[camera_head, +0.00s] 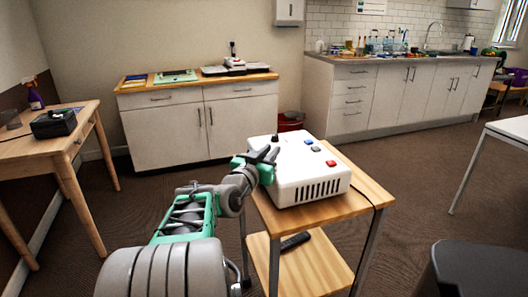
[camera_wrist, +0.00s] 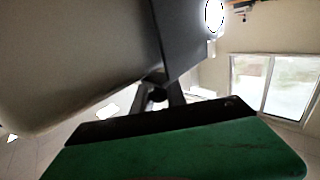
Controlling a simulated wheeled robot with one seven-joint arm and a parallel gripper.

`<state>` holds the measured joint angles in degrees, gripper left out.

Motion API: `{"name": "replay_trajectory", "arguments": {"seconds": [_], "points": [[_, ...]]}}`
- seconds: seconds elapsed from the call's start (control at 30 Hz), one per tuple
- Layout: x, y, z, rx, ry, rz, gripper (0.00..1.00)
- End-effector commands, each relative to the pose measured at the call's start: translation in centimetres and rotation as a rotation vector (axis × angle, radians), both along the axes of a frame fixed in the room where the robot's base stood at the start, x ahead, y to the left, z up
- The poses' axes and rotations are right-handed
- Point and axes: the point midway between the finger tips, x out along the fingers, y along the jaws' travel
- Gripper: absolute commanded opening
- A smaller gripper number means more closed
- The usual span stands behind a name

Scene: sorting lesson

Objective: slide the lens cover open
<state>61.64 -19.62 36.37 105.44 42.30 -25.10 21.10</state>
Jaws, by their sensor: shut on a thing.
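A white box-shaped device (camera_head: 312,172) stands on a small wooden table, with a slotted vent on its front face. Its top carries a black knob, blue and red buttons and a dark one. My gripper (camera_head: 268,156) is at the device's left side. In the wrist view my gripper (camera_wrist: 157,94) is shut at the lower edge of a dark grey plate, apparently the lens cover (camera_wrist: 187,38). The fingers hide the exact contact. The device's shaded side fills the upper left there. The lens cover cannot be made out in the head view.
The small table (camera_head: 362,186) has a lower shelf with a dark object (camera_head: 295,241). A cable hangs at its right. A wooden desk (camera_head: 20,150) stands left, and a white cabinet (camera_head: 165,130) behind. Open carpet lies right of the small table.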

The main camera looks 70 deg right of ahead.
Motion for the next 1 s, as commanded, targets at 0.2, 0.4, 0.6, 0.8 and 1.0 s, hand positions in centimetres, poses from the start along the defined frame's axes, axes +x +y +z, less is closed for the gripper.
{"name": "replay_trajectory", "arguments": {"seconds": [0.2,0.4,0.6,0.8,1.0], "points": [[0.0,0.1,-0.2,0.003,0.002,-0.002,0.33],[0.1,0.1,-0.1,0.002,0.002,0.000,0.37],[0.5,1.2,0.0,0.001,0.000,0.004,0.37],[1.2,5.3,-0.1,0.002,0.003,0.005,0.37],[1.5,7.7,-0.1,0.003,0.002,0.002,0.37]]}}
